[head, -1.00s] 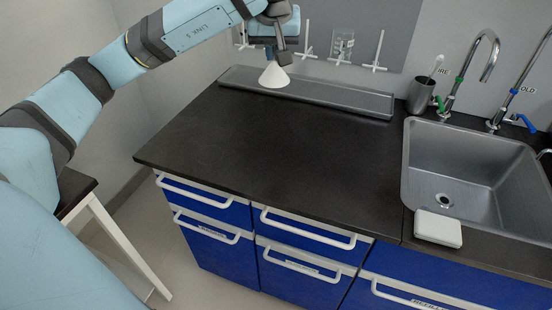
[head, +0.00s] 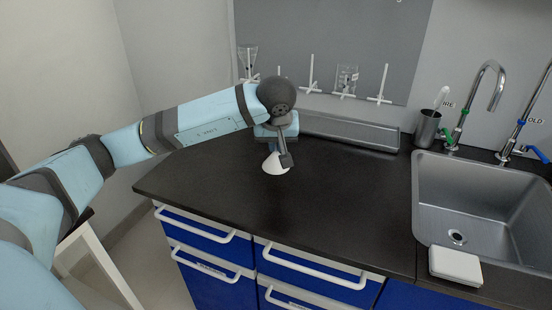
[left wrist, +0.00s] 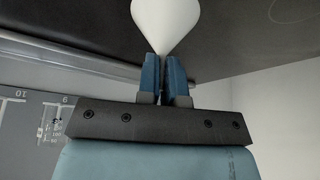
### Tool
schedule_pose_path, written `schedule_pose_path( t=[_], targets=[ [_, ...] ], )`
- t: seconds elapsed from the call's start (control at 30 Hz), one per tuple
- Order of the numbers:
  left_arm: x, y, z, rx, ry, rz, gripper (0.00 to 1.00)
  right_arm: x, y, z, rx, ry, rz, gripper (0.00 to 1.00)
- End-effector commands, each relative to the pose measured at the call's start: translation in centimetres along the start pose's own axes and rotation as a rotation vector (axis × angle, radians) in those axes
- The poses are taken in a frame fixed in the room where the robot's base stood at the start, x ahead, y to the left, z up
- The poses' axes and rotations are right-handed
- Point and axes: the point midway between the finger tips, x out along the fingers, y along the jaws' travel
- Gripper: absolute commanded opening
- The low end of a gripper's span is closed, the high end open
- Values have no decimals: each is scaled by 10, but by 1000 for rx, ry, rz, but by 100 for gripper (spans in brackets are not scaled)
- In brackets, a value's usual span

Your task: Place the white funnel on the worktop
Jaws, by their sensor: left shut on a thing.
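The white funnel (head: 275,164) is at my left gripper over the back left part of the black worktop (head: 230,185). My left gripper (head: 277,148) is shut on the funnel's narrow end, and the cone's wide end points down. In the left wrist view the two blue fingers (left wrist: 166,78) close on the narrow end of the white funnel (left wrist: 165,20). The cone appears low, at or close to the worktop; I cannot tell whether its rim touches. My right gripper is not in view.
A grey trough (head: 350,131) runs along the back of the worktop. Pegs with glassware (head: 345,80) are on the wall panel above. A metal sink (head: 470,205) with taps, a dark cup (head: 427,128) and a white box (head: 455,265) are at the right. The worktop's middle is clear.

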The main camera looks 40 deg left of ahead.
Motion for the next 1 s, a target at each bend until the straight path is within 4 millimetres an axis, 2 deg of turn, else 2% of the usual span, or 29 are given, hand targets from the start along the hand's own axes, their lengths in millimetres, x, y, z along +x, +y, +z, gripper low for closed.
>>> schedule_pose_path(
  t=[0.3, 0.67, 0.7, 0.8, 1.0],
  targets=[
    [38, 0, 17, 1, -1, 0, 0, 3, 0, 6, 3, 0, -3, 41],
    [41, 0, 19, 1, 0, 0, 0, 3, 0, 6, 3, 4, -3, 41],
    [40, 0, 18, 0, 0, 0, 14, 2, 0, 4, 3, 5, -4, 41],
    [40, 0, 18, 0, 0, 0, 32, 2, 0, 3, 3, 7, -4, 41],
    [40, 0, 18, 1, 0, 0, 32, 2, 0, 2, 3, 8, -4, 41]
  ],
)
